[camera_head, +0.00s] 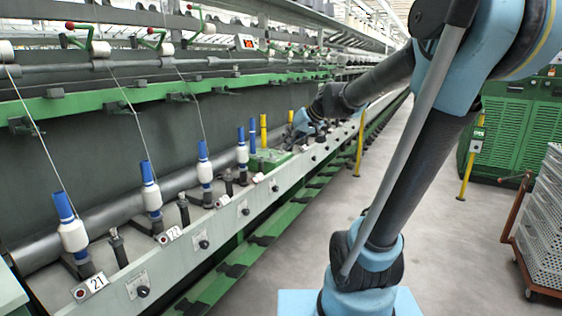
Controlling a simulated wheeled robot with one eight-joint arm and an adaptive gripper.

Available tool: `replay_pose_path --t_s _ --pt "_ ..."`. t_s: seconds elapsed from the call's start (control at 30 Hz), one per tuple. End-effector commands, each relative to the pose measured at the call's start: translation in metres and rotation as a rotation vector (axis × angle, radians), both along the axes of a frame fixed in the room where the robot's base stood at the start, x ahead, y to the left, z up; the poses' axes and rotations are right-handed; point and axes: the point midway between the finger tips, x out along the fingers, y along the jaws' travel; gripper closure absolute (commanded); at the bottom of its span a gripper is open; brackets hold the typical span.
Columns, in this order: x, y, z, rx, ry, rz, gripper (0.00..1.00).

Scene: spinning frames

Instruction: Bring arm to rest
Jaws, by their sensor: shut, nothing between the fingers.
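My arm crosses the right half of the head view and reaches left and away toward the spinning frame (130,292). My gripper (298,127) is small and far off at the end of the arm. It is close to the row of spindles, by the green part (268,158) on the rail. It looks shut with nothing held, though its fingertips are hard to make out. Blue tubes wound with white yarn stand on the spindles, such as the nearest bobbin (72,234), the second bobbin (151,198) and another bobbin (204,172).
Bare spindles (118,247) stand between the bobbins. Yellow posts (361,140) rise past the gripper. A green machine (518,128) stands at the right, with a metal cart (545,220) nearer. The grey aisle floor (300,235) is clear.

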Motion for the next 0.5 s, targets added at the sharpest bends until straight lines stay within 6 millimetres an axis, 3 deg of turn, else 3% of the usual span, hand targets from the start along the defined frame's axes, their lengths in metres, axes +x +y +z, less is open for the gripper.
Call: replay_pose_path --t_s 0.1,0.5 --pt "-0.043 -0.023 -0.028 -0.063 0.065 -0.040 1.00" --pt "-0.173 -0.104 -0.126 -0.285 0.277 -0.232 1.00"
